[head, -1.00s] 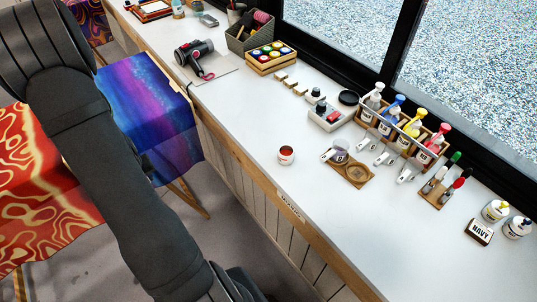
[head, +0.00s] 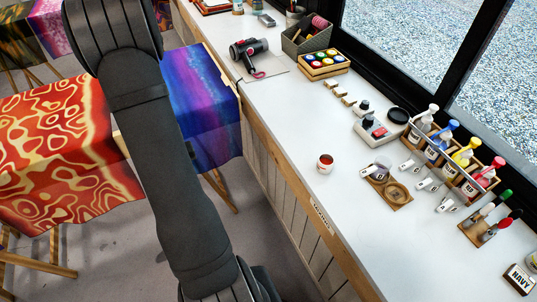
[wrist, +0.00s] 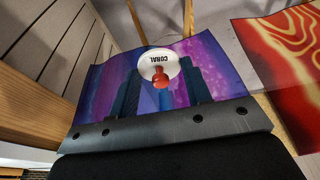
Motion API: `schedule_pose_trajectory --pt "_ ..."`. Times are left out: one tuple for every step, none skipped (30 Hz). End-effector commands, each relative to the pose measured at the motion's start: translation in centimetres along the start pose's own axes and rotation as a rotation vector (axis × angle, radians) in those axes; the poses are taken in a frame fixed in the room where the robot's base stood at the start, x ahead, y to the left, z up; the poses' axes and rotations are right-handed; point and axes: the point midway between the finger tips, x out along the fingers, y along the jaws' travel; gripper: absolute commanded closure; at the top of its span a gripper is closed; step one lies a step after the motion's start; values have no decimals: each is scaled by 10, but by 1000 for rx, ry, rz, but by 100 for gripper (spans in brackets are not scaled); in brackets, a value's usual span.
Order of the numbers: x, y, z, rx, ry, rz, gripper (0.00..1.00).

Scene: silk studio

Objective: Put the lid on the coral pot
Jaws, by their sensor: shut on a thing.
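My gripper (wrist: 160,88) is shut on a round white lid (wrist: 148,58) labelled CORAL, with a red-orange knob, in the wrist view. The lid is held between the two dark fingers, with purple-blue silk behind it. In the head view, a small open white pot (head: 325,166) with coral-red contents stands on the white counter near its front edge, apart from the other things. I take it to be the coral pot; no label is readable. My gripper and the lid are out of the head view; only my arm shows there.
The white counter (head: 290,130) is clear around the pot. To its right are a wooden tray (head: 397,205) with a cup, white clips and a bottle rack (head: 495,163). A NAVY block (head: 520,279) lies at lower right. Silk cloths (head: 205,110) hang left of the counter.

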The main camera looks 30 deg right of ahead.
Motion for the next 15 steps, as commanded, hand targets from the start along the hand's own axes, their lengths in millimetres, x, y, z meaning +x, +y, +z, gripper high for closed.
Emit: schedule_pose_trajectory --pt "0 0 0 0 0 0 77" --pt "0 0 0 0 0 0 77" --pt "0 0 0 1 0 0 77" --pt "0 1 0 2 0 1 77" --pt "-1 3 0 5 1 2 77" --pt "-2 6 -1 12 1 4 77" --pt "-4 10 -1 20 2 6 77" --pt "-5 15 -2 30 2 8 77" --pt "-8 24 -2 48 2 13 77" --pt "-11 32 -3 62 1 18 77" --pt "-14 41 -3 81 2 23 77" --pt "-20 55 -3 107 4 30 77" --pt "-24 66 -3 128 3 36 77" --pt "-28 77 -2 151 3 43 77" --pt "-35 93 -1 182 4 52 77"
